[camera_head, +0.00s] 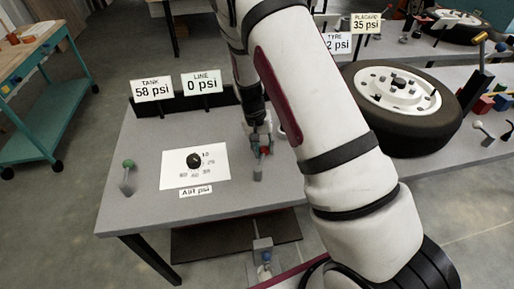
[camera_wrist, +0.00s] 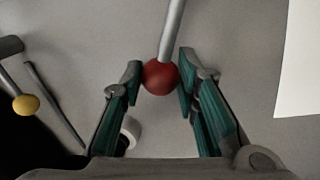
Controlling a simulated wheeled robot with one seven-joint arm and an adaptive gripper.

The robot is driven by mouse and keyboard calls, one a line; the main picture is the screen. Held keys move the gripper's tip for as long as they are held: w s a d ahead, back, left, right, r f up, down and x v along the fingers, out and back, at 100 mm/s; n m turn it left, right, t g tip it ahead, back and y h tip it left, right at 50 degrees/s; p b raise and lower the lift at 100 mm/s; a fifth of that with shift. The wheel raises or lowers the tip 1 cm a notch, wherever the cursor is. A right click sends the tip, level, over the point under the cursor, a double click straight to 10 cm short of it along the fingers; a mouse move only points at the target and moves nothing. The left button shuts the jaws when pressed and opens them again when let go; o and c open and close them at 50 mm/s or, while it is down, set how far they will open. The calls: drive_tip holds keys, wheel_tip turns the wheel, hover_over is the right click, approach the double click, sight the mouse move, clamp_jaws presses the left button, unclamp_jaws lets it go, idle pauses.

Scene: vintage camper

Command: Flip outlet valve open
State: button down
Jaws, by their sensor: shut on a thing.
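A lever with a red ball knob (camera_wrist: 160,77) on a grey metal rod (camera_wrist: 172,30) sits between my fingertips in the wrist view. My gripper (camera_wrist: 161,80) is shut on this red knob, one finger on each side. In the head view my gripper (camera_head: 257,128) is over the right part of the grey bench, and a bit of red (camera_head: 265,150) shows just below it. My arm hides part of that area. No label on the lever is visible, so I cannot tell from the frames which valve it belongs to.
A TANK sign (camera_head: 152,88) reads 58 psi and a LINE sign (camera_head: 201,83) reads 0 psi. A dial (camera_head: 194,160) and a green-knobbed lever (camera_head: 128,165) are on the bench. A yellow knob (camera_wrist: 25,104) is left of my fingers. A tyre (camera_head: 400,130) lies right.

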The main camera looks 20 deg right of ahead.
drive_tip(key=m, duration=0.1)
drive_tip(key=s+d+m, duration=0.1)
drive_tip(key=m, duration=0.1)
drive_tip(key=shift+s+d, duration=0.2)
drive_tip(key=shift+d, duration=0.05)
drive_tip(key=m, duration=0.1)
drive_tip(key=s+d+m, duration=0.1)
drive_tip(key=shift+s+m+g+y, duration=0.3)
drive_tip(key=shift+g+y, duration=0.1)
drive_tip(key=shift+s+d+m+y, duration=0.2)
drive_tip(key=shift+s+m, duration=0.5)
drive_tip(key=shift+m, duration=0.3)
drive_tip(key=shift+s+d+m+y, duration=0.1)
drive_tip(key=shift+s+d+m, duration=0.05)
drive_tip(key=shift+s+m, duration=0.7)
drive_tip(key=shift+w+m, duration=0.1)
drive_tip(key=shift+m, duration=0.15)
drive_tip(key=c, duration=1.2)
unclamp_jaws()
drive_tip(key=r, duration=0.4)
drive_tip(key=w+r, duration=0.1)
drive_tip(key=r, duration=0.3)
drive_tip(key=w+r, duration=0.1)
drive_tip(key=r, duration=0.2)
drive_tip(key=shift+w+a+r, duration=0.1)
drive_tip(key=shift+a+r, duration=0.15)
drive_tip(key=shift+r, duration=0.15)
